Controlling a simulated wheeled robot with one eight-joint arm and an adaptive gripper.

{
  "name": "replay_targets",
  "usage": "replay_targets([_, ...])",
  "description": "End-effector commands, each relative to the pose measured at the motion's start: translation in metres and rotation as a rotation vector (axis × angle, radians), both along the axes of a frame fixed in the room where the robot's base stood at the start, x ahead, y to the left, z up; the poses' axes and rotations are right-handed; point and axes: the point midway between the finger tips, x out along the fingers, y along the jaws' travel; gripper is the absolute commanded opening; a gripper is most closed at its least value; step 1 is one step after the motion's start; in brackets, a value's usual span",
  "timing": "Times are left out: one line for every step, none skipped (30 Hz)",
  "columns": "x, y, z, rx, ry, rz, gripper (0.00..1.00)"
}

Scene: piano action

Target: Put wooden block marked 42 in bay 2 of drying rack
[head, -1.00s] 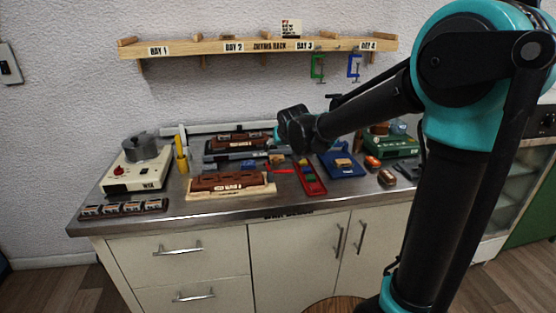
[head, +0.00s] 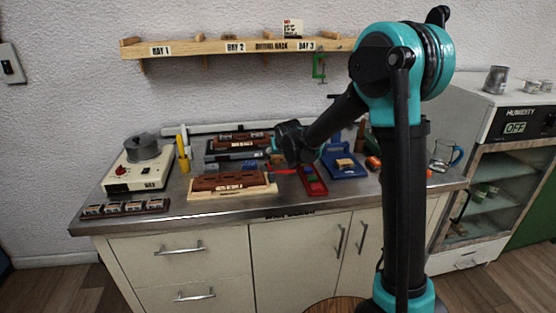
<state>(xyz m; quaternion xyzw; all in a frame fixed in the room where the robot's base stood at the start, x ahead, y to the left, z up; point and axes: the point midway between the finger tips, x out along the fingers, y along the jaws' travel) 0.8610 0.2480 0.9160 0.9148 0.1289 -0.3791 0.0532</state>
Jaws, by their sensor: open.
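The drying rack (head: 190,47) is a long wooden shelf on the back wall. Its labels read bay 1, bay 2 (head: 235,47) and bay 3; my arm hides the right end. Small wooden pieces stand along its top, too small to read. I cannot make out the mark 42 on any block. A light wooden piece (head: 345,163) lies in the blue tray (head: 350,172), its marking unreadable. My gripper (head: 290,150) hangs over the middle of the bench, below the rack and left of the blue tray. It is open; its fingertips are hard to make out.
On the steel bench (head: 175,212) stand a hot-plate device with a pot (head: 140,170), dark brown assemblies (head: 230,181) and a red tray (head: 313,182). A green clamp (head: 319,66) hangs under the rack. A glass-fronted cabinet (head: 490,170) stands at right.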

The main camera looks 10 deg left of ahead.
Motion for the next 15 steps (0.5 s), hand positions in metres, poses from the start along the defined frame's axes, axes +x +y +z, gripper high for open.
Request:
replay_targets([0.003,0.0008,-0.0028,0.0,0.0,0.0,0.76])
replay_targets([0.0039,0.001,-0.0039,0.0,0.0,0.0,0.76])
replay_targets([0.0049,0.0013,-0.0049,0.0,0.0,0.0,0.76])
replay_targets([0.0053,0.0014,-0.0054,0.0,0.0,0.0,0.76])
replay_targets([0.0056,0.0015,-0.0058,0.0,0.0,0.0,0.76])
replay_targets([0.0057,0.0015,-0.006,0.0,0.0,0.0,0.76])
replay_targets([0.0057,0.0015,-0.006,0.0,0.0,0.0,0.76])
replay_targets([0.0056,0.0015,-0.0059,0.0,0.0,0.0,0.76])
replay_targets([0.0056,0.0014,-0.0059,0.0,0.0,0.0,0.76])
replay_targets([0.0056,0.0014,-0.0059,0.0,0.0,0.0,0.76])
replay_targets([0.0055,0.0015,-0.0059,0.0,0.0,0.0,0.76])
replay_targets([0.0055,0.0014,-0.0058,0.0,0.0,0.0,0.71])
replay_targets([0.0055,0.0014,-0.0058,0.0,0.0,0.0,0.67])
replay_targets([0.0055,0.0014,-0.0058,0.0,0.0,0.0,0.63])
replay_targets([0.0055,0.0014,-0.0058,0.0,0.0,0.0,0.58])
